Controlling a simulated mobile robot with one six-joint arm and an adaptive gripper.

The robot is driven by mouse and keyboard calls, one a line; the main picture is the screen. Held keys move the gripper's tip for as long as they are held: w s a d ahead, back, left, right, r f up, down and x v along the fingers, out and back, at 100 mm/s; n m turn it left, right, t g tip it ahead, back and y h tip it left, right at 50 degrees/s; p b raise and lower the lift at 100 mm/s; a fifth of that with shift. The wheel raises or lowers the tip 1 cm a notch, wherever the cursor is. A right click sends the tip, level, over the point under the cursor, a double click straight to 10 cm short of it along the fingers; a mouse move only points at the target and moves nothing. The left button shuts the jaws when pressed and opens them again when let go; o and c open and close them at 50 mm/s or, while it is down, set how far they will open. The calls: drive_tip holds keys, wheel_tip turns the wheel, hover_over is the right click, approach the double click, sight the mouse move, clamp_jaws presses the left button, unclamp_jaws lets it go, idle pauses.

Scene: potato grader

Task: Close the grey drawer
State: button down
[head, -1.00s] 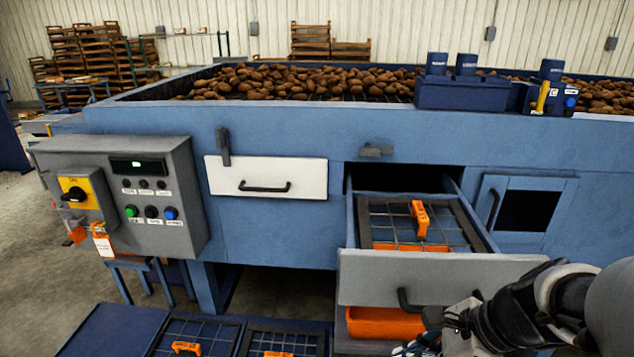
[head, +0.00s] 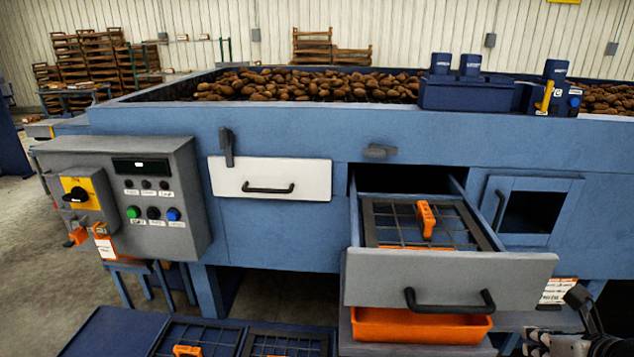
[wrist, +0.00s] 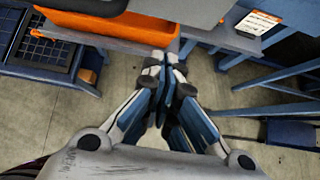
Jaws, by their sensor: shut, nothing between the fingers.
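The grey drawer (head: 380,280) stands pulled out from the blue machine in the head view, with a black bar handle (head: 450,302) on its front. Inside it lies a dark grid screen with an orange-handled piece (head: 426,219). My gripper is at the lower right of the head view, below and right of the drawer front and apart from it; its tips are partly cut off there. In the wrist view my gripper (wrist: 167,62) has its fingers together and empty, pointing toward the orange bin under the drawer.
The orange bin (head: 400,326) sits below the drawer; it also shows in the wrist view (wrist: 90,22). A white drawer (head: 310,178) is shut at the left. A control box (head: 190,190) juts out further left. Dark screens lie on a low blue table at the bottom.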

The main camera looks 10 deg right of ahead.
drive_tip(key=w+d+f+b, duration=0.1)
drive_tip(key=w+f, duration=0.1)
drive_tip(key=w, duration=0.4)
drive_tip(key=shift+w+d+f, duration=0.2)
drive_tip(key=shift+w+d, duration=0.05)
